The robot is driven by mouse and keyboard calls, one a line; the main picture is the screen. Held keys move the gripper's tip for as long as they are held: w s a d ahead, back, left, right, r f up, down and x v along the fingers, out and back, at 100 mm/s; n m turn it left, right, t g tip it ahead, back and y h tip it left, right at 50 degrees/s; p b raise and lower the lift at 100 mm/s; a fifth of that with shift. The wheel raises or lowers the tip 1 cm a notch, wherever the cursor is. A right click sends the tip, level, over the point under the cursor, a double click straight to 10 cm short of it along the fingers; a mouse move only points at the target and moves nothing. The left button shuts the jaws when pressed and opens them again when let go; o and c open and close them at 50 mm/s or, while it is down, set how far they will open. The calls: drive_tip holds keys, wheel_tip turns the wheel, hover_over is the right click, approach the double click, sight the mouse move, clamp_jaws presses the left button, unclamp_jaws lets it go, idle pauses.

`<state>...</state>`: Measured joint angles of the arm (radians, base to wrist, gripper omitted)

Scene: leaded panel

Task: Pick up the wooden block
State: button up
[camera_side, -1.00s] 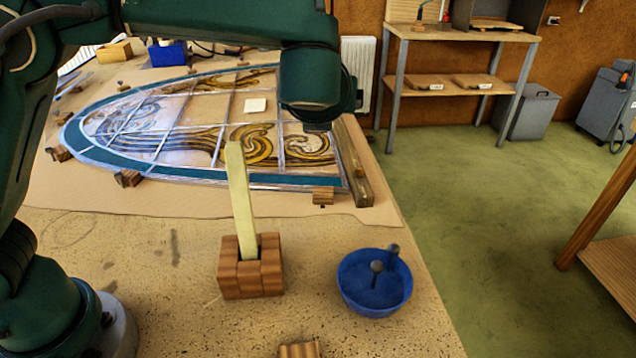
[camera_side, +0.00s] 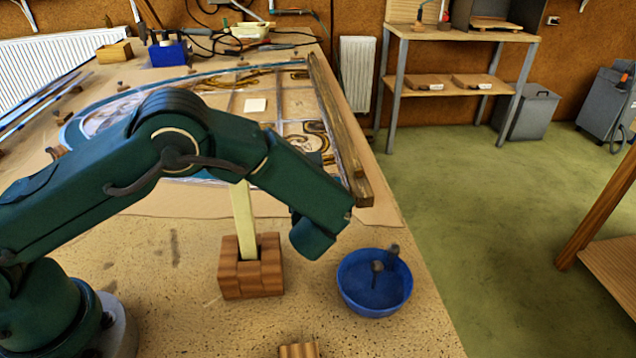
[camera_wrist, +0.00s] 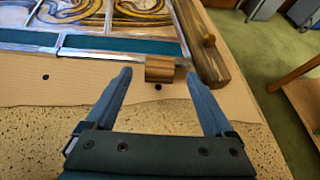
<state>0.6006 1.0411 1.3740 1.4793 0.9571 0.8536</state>
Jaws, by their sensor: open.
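A small wooden block (camera_wrist: 164,69) lies on the brown paper at the edge of the leaded panel (camera_wrist: 112,44) in the wrist view. My gripper (camera_wrist: 158,74) is open, with its two fingers spread and nothing held. In that picture the block appears between the fingertips, slightly beyond them; I cannot tell the height gap. In the side view my arm hides this block and my fingers. Another wooden block (camera_side: 299,350) is cut off at the bottom edge of the side view.
A cluster of wooden blocks (camera_side: 251,277) holds an upright pale stick (camera_side: 243,220). A blue bowl (camera_side: 372,293) with nails stands to its right. A thick wooden batten (camera_wrist: 205,55) lies along the panel's right side. The bench front is mostly clear.

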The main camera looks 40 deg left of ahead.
drive_tip(key=shift+x, duration=1.6)
clamp_jaws()
drive_tip(key=shift+r, duration=0.1)
